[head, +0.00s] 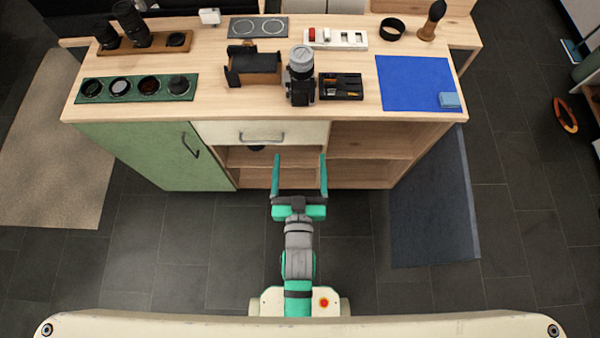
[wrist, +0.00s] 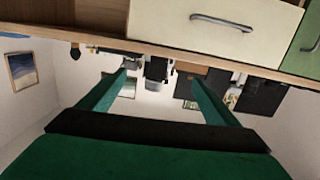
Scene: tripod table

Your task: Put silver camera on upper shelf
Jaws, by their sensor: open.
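The silver camera (head: 301,75), a dark body with a large grey lens on top, stands on the wooden tabletop near the front edge. A grey and dark shape in the wrist view (wrist: 157,70) may be this camera; I cannot be sure. My gripper (head: 299,158) is open and empty, in front of the cabinet and apart from the camera. Its two green fingers also show in the wrist view (wrist: 158,77). The open shelf space (head: 370,139) is at the cabinet's right, under the tabletop, with a shelf board below it.
A black tray (head: 341,87) is right of the camera and a black and brown holder (head: 252,66) left of it. A cream drawer (head: 262,133) and green door (head: 150,155) are shut. A blue mat (head: 415,84) lies at right.

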